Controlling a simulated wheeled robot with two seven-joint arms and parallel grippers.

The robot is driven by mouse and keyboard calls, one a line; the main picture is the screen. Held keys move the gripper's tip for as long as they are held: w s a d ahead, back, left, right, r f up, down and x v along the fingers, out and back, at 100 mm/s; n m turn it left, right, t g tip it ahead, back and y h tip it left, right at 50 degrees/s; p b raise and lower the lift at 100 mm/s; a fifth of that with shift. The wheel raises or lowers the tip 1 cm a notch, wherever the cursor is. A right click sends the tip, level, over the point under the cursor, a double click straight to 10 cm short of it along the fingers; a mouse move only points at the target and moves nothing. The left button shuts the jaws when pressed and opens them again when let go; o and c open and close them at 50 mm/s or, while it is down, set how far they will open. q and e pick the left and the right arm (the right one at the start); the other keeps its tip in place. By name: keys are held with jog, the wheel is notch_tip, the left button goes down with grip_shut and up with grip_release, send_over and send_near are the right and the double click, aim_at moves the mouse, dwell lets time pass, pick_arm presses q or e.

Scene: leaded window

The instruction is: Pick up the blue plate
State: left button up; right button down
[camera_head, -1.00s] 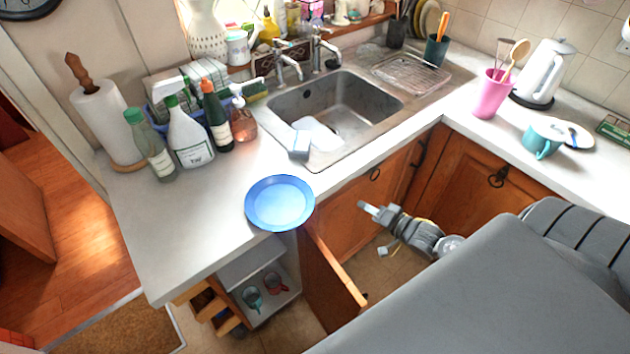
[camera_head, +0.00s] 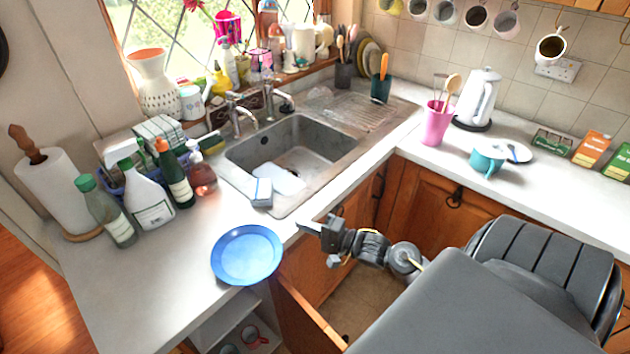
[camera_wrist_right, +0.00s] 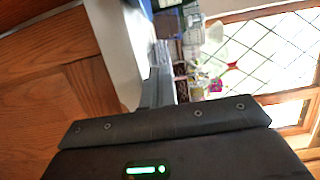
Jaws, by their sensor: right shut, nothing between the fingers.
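The blue plate (camera_head: 247,255) lies flat on the white counter near its front edge, left of the sink. My right gripper (camera_head: 308,226) is shut and empty in front of the counter's edge, to the right of the plate and apart from it. In the right wrist view the shut fingers (camera_wrist_right: 158,75) point toward the counter and window; the plate cannot be made out there. My left gripper is not in view.
An open cabinet door (camera_head: 310,318) stands below the plate. A spray bottle (camera_head: 145,190) and other bottles stand behind the plate. The counter left of the plate (camera_head: 150,290) is clear.

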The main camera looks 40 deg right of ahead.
aim_at(273, 237)
jog(key=x, duration=0.4)
jog(key=shift+r+p, duration=0.15)
jog(key=shift+p, duration=0.2)
jog(key=a+p, duration=0.1)
jog(key=a, duration=0.2)
jog(key=shift+w, duration=0.1)
jog(key=shift+s+a+p, duration=0.2)
jog(key=shift+a+p, duration=0.2)
jog(key=shift+a, duration=0.25)
jog(key=shift+w+f, duration=0.1)
jog(key=shift+f, duration=0.15)
jog(key=shift+a+r+p, duration=0.2)
jog(key=shift+a+p, duration=0.25)
jog(key=shift+s+a+p, duration=0.3)
jog(key=shift+a+p, duration=0.15)
jog(key=shift+a, duration=0.45)
jog(key=shift+f, duration=0.1)
